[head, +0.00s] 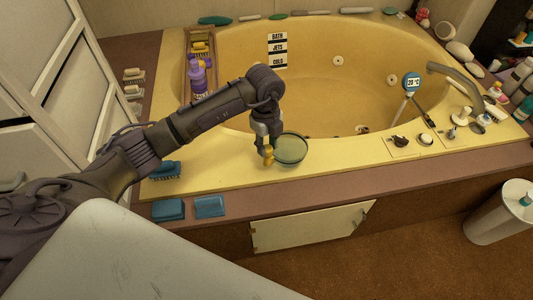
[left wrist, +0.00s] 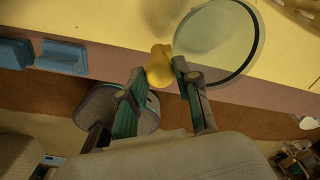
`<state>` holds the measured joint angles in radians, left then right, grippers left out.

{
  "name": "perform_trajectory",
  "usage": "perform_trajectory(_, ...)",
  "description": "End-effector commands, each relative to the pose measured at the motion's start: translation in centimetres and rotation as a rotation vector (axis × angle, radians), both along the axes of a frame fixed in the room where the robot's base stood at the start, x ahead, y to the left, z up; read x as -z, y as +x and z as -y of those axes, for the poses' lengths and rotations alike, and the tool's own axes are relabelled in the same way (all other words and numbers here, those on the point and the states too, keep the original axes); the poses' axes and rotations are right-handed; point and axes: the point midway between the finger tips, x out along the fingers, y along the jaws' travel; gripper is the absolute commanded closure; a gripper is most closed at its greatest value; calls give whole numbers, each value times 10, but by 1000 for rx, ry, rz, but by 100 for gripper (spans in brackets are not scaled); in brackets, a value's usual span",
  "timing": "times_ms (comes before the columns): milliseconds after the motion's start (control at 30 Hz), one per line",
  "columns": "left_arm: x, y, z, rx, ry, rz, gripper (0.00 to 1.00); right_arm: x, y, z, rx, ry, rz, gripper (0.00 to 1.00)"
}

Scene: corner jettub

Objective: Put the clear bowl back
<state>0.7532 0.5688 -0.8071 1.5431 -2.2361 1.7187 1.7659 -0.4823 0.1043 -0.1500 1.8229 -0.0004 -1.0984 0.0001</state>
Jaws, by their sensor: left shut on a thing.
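The clear bowl (head: 291,149), greenish and round with a dark rim, is on the yellow tub ledge near its front edge. It also shows in the left wrist view (left wrist: 222,38), just right of my fingers. My left gripper (head: 267,150) points down beside the bowl's left side. In the left wrist view its fingers (left wrist: 160,72) are shut on a small rounded yellow object (left wrist: 160,62), which also shows in the head view (head: 268,157). The right finger overlaps the bowl's rim in the picture; I cannot tell whether they touch. My right gripper is out of view.
The yellow corner tub (head: 310,90) lies behind the bowl. Blue folded cloths (head: 168,209) and a blue brush (head: 163,170) are at the front left. A wooden tray (head: 187,72) with bottles stands at the left. Soap dishes (head: 403,146) sit to the right; ledge between is clear.

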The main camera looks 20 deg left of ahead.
Motion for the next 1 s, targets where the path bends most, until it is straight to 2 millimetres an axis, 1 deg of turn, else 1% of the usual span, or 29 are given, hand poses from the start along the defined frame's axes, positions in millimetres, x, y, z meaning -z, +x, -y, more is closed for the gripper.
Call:
perform_trajectory(100, 10, -1, -2, 1, -1, -2, 100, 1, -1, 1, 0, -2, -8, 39)
perform_trajectory(200, 27, -1, -2, 0, 0, -2, 100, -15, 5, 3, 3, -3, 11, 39)
perform_trajectory(300, 38, -1, -1, 0, -2, -1, 100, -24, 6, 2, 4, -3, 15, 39)
perform_trajectory(400, 42, 0, -2, 1, -1, 0, 100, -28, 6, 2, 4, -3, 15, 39)
perform_trajectory(733, 44, 0, -2, 0, 0, 1, 100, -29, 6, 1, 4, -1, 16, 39)
perform_trajectory(767, 43, -1, -2, 0, 0, 1, 65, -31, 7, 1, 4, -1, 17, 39)
perform_trajectory(800, 43, -1, -2, 0, 0, 1, 58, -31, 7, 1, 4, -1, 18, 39)
perform_trajectory(900, 43, -1, -2, 0, 0, 0, 43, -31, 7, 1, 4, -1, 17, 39)
perform_trajectory(1000, 43, -1, -2, 0, 0, 0, 43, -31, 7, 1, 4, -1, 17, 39)
